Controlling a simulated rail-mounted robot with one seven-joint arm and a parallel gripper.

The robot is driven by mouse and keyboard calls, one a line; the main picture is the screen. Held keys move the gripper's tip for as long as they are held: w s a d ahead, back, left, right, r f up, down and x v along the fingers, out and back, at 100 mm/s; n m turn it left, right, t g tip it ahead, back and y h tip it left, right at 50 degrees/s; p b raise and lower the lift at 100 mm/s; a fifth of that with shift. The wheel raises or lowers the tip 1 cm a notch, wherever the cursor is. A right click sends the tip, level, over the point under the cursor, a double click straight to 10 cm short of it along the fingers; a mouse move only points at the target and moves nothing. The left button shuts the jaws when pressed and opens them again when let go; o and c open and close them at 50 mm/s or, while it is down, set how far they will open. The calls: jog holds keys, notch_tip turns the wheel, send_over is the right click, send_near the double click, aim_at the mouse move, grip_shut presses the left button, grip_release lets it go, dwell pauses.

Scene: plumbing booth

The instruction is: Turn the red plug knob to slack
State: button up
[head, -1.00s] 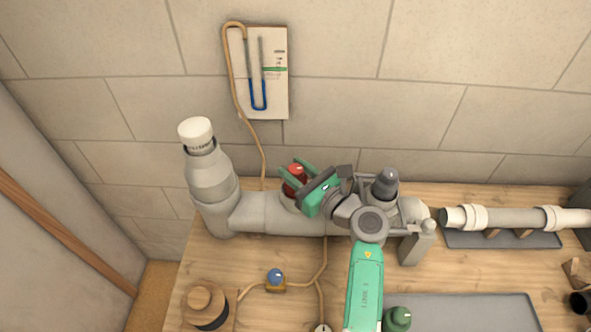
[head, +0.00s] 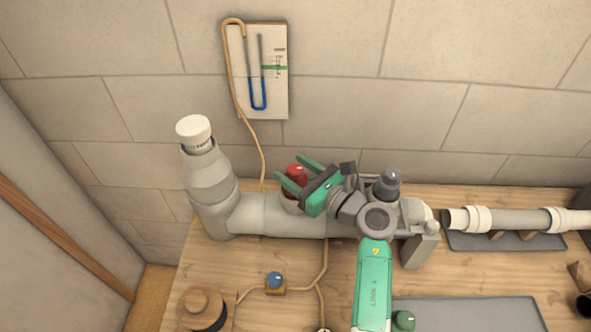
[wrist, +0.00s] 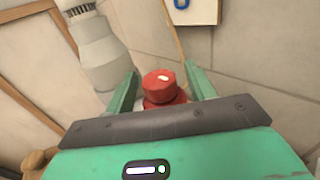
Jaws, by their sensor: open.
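The red plug knob (head: 296,172) stands on top of the grey pipe (head: 275,215) in the head view. It also shows in the wrist view (wrist: 158,84), with a white mark on its top. My gripper (head: 294,172) is open, its two green fingers on either side of the knob. In the wrist view, my gripper (wrist: 160,88) has visible space between each finger and the knob, so it is around the knob but not shut on it. The knob's lower part is hidden behind my gripper body in the wrist view.
A white-capped pipe elbow (head: 205,165) rises at the left. A blue-tube gauge board (head: 262,75) hangs on the wall, with a tan hose running down. A blue valve (head: 275,281) and a wooden spool (head: 204,307) lie in front. A pale pipe (head: 510,219) lies right.

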aim_at(302, 176)
jog(key=p+v, duration=0.1)
jog(key=v, duration=0.6)
jog(key=shift+s+d+p, duration=0.25)
jog(key=shift+d+p, duration=0.05)
jog(key=shift+p, duration=0.05)
